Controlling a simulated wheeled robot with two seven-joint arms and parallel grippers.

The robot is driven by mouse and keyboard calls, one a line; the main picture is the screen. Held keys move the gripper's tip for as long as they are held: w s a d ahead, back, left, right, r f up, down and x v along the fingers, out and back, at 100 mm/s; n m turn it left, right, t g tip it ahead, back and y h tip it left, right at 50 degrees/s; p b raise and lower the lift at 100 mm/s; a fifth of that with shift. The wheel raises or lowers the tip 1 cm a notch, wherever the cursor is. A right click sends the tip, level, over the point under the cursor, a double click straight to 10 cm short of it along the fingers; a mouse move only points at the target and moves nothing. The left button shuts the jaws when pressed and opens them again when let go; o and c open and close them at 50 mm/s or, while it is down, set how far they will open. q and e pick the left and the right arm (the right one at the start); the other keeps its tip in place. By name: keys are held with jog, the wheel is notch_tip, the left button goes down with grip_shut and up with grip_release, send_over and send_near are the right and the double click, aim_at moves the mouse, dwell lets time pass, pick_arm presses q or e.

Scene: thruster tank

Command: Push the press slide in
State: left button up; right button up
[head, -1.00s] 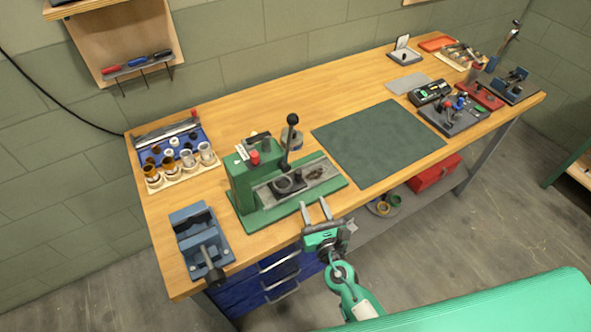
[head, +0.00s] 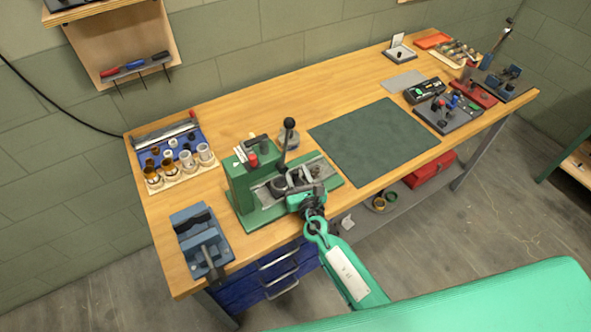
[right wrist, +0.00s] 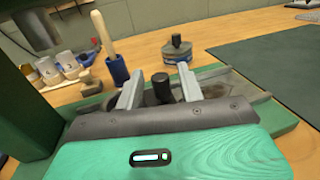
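The green press (head: 241,184) stands near the front edge of the bench, with a black-knobbed lever (head: 288,138) upright on it. Its grey metal slide track (head: 322,169) runs to the right on a green base; it also shows in the right wrist view (right wrist: 222,82). My right gripper (head: 289,187) is over the track from the front and hides part of it. In the right wrist view my right gripper (right wrist: 160,85) is open, its two grey fingers on either side of a black knob (right wrist: 161,88), with visible gaps. My left gripper is not in view.
A blue vise (head: 201,240) stands left of the press. A tray of small jars (head: 173,180) lies behind the vise. A dark green mat (head: 375,140) leaves clear room on the right.

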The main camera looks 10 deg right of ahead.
aim_at(284, 186)
jog(key=shift+w+a, duration=0.1)
jog(key=shift+w, duration=0.55)
jog(key=shift+c, duration=0.4)
grip_shut()
jog(key=shift+s+a, duration=0.25)
jog(key=shift+a, duration=0.4)
jog(key=shift+s+a, duration=0.25)
jog(key=shift+a, duration=0.4)
jog(key=shift+s+a, duration=0.25)
jog(key=shift+a, duration=0.4)
jog(key=shift+c, duration=0.4)
grip_release()
jog(key=shift+f, duration=0.1)
jog(key=shift+o, duration=0.8)
jog(key=shift+a, duration=0.1)
jog(key=shift+s, duration=0.2)
jog(key=s+b, duration=0.1)
jog(key=s, duration=0.3)
jog(key=s+d+b, duration=0.1)
jog(key=s, duration=0.8)
jog(key=shift+s+d+b, duration=0.2)
jog(key=shift+d+b, duration=0.15)
jog(key=shift+b, duration=0.05)
